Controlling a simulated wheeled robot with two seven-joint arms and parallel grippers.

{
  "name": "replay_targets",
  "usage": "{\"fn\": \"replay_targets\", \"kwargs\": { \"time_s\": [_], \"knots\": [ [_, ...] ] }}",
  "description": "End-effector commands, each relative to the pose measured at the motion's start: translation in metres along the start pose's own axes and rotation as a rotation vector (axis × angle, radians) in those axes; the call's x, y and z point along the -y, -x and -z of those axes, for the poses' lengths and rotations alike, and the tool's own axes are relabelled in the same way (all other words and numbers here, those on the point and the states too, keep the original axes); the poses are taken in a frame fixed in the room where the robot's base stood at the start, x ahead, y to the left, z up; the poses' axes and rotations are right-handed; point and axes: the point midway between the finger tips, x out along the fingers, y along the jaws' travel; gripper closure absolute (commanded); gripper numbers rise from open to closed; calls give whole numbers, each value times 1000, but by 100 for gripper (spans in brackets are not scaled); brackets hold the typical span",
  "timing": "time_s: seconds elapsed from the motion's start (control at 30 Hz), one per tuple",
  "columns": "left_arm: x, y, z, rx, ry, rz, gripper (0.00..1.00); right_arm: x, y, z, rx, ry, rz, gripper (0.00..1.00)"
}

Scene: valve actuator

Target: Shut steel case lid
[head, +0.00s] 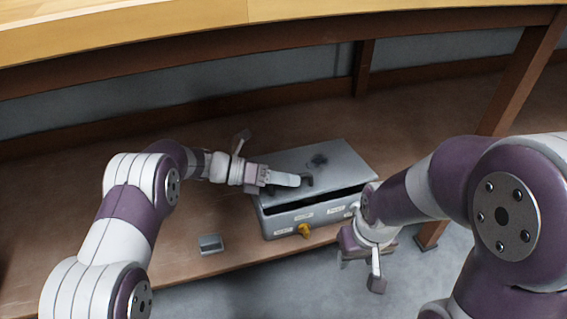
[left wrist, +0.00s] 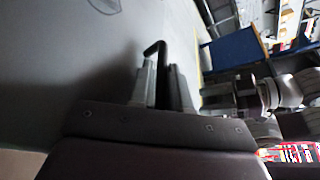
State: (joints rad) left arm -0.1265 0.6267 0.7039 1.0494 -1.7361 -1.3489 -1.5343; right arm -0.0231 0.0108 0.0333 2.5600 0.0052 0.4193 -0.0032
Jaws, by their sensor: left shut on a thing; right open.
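The grey steel case (head: 290,221) sits on the brown wooden shelf, with labels and a yellow knob (head: 304,230) on its front. Its flat lid (head: 345,163) is nearly down, tilted a little, with a dark gap along the front and right. My left gripper (head: 302,181) is at the lid's front left, shut on a black handle. In the left wrist view the black handle (left wrist: 154,48) stands between the fingers, against the grey lid surface (left wrist: 75,65). My right gripper (head: 360,268) is open and empty, in front of the case's right corner.
A small grey block (head: 210,244) lies on the shelf (head: 60,200) left of the case. A wooden post (head: 525,75) stands at the right, and a wooden top (head: 180,30) overhangs the back. The shelf left of the case is mostly clear.

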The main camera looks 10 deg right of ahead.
Motion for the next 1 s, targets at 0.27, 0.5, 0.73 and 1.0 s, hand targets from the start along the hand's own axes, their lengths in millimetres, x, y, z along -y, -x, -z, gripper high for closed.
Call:
{"fn": "replay_targets", "kwargs": {
  "time_s": [0.27,0.5,0.73,1.0],
  "knots": [
    [-12,-10,25,-2,-133,-54,100,0,-12,-1,0,0,0,52],
    [-16,-13,32,-2,-188,-76,100,0,-15,-2,0,0,0,52],
    [-18,-14,35,-3,-196,-81,100,0,-15,-2,0,0,0,52],
    [-19,-15,36,-5,-192,-81,77,0,-16,-2,0,0,0,52]
  ]
}}
